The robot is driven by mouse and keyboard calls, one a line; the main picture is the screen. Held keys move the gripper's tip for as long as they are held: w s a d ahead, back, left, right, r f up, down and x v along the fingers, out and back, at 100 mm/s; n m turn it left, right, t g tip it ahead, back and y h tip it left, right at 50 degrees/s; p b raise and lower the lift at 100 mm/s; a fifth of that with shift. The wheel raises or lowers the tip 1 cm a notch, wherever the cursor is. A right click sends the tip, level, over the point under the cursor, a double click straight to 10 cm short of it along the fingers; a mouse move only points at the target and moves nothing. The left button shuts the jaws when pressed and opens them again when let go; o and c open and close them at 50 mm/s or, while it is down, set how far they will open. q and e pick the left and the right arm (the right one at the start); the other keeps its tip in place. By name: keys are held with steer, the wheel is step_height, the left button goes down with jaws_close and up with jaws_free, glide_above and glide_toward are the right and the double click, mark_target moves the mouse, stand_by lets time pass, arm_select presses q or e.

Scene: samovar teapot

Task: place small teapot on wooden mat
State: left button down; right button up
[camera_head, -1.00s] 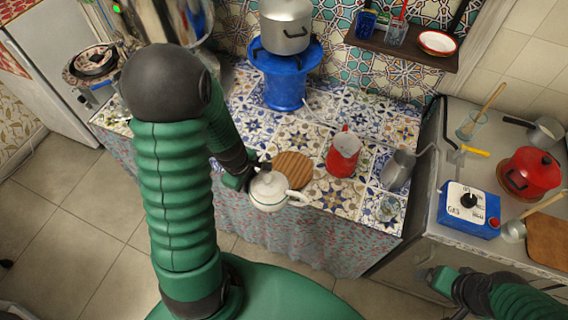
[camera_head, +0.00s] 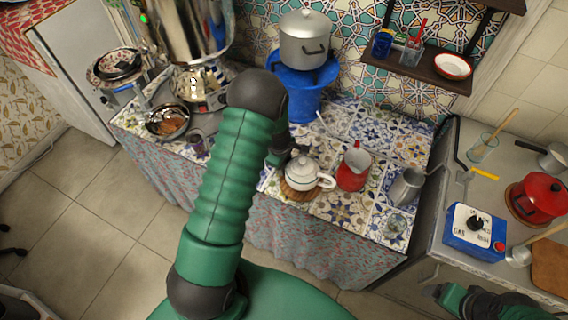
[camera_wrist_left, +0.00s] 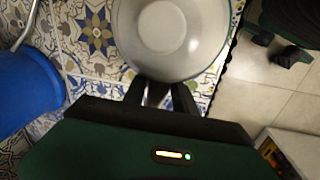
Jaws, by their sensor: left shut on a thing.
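The small white teapot (camera_head: 302,173) with a dark-rimmed lid is upright at the front of the tiled counter. The round wooden mat (camera_head: 291,191) shows around its lower edge. The teapot is over the mat; I cannot tell whether its base touches it. My left gripper (camera_head: 287,156) is shut on the teapot at its back left side, and the fingertips are partly hidden. In the left wrist view the teapot's round white body (camera_wrist_left: 170,38) sits just beyond the two dark fingers (camera_wrist_left: 158,92). My right gripper (camera_head: 436,291) is low at the right, its jaws unclear.
A red jug (camera_head: 353,172) stands close to the right of the teapot, with a grey metal pitcher (camera_head: 406,188) beyond. Behind are a blue stand (camera_head: 293,98) holding a silver pot (camera_head: 304,40). A pan (camera_head: 167,122) and samovar stand at left.

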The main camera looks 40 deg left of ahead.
arm_select(q)
steer(key=c, duration=1)
jaws_free()
steer(key=shift+r, duration=0.2)
